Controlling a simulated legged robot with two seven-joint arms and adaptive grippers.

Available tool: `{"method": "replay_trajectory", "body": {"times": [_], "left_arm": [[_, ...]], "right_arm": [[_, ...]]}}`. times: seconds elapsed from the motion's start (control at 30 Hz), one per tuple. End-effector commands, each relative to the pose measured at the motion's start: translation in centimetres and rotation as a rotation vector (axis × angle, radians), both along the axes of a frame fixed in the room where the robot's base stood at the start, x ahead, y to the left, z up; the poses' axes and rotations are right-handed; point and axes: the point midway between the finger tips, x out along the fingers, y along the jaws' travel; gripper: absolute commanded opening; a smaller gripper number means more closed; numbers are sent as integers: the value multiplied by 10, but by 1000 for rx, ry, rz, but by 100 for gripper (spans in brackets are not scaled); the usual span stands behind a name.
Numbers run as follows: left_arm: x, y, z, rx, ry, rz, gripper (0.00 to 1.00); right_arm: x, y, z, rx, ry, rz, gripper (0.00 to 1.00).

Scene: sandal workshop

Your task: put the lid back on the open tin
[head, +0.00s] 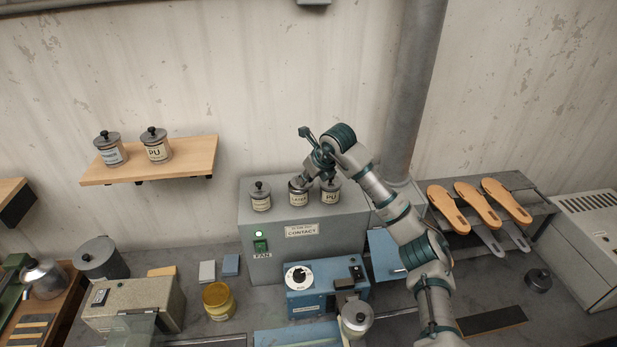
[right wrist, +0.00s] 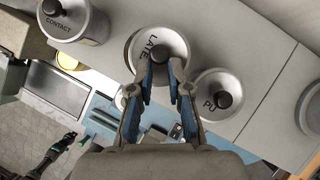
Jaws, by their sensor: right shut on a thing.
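My right gripper (head: 308,174) is over the middle tin (head: 298,198), labelled LATEX, on the grey cabinet. In the right wrist view its fingers (right wrist: 160,68) are shut on the black knob of a round grey lid (right wrist: 176,42) marked "LATE". The lid is at the tin's top; I cannot tell whether it is fully seated. A lidded tin (head: 260,202) stands to the left, marked CONTACT in the right wrist view (right wrist: 72,24). A PU tin (head: 331,198) stands close on the right, with a black-knobbed lid (right wrist: 219,86).
A dark knobbed lid-like piece (head: 538,281) lies on the bench at right. Two lidded tins stand on the wall shelf (head: 195,160). A yellow pot (head: 218,306) and a blue machine (head: 318,301) stand before the cabinet (head: 345,235). A pipe (head: 408,110) rises behind my arm.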

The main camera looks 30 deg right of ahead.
Motion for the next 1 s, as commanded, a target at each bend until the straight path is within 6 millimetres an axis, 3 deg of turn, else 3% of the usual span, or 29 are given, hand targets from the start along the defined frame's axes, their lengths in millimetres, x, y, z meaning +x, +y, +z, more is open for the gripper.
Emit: {"method": "replay_trajectory", "body": {"times": [0.27,1.0], "left_arm": [[0,-5,0,-6,0,-3,0],[0,1,3,1,0,-2,0]], "right_arm": [[0,6,1,-2,-2,1,0],[0,-2,-1,1,-1,1,0]]}}
